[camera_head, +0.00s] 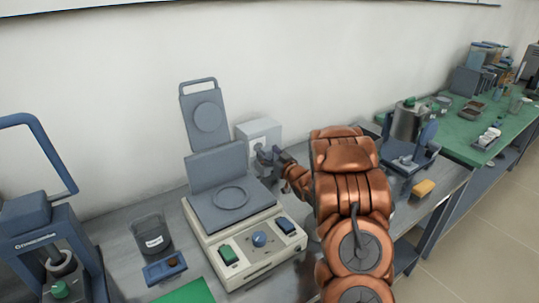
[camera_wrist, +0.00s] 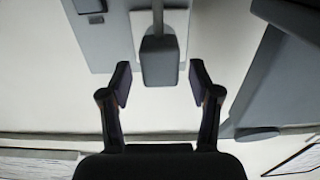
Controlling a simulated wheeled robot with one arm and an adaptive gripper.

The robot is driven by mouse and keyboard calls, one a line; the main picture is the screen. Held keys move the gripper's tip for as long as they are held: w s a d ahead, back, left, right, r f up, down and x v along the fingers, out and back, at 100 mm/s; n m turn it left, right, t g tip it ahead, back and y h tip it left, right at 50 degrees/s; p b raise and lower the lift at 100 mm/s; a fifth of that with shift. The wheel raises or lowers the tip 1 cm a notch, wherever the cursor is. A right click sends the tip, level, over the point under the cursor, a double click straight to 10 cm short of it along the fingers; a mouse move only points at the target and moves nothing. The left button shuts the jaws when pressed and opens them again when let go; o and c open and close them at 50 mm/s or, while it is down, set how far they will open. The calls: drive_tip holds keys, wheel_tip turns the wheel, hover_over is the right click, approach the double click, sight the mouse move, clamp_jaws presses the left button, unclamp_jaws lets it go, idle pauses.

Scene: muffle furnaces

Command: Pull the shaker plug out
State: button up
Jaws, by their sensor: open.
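The plug (camera_wrist: 160,62) is a dark grey block in the wrist view, below a narrow grey stem. It stands out against a light grey box. In the head view this box (camera_head: 259,130) stands by the wall, behind the cream-bodied machine. My gripper (camera_wrist: 161,80) is open. Its two fingertips are on either side of the plug's lower end, with a clear gap on each side. In the head view my gripper (camera_head: 268,160) is close in front of the box, and the plug is hard to tell apart from the fingers there.
The cream machine (camera_head: 267,265) with knobs and a raised grey lid stands just left of my arm. A dark beaker (camera_head: 151,235) is further left. A blue-grey stand (camera_head: 407,163) and a yellow block (camera_head: 423,188) are right of my arm. A large grey shape (camera_wrist: 275,75) fills the wrist view's right.

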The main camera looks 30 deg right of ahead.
drive_tip(key=s, duration=1.2)
drive_tip(key=shift+d, duration=0.2)
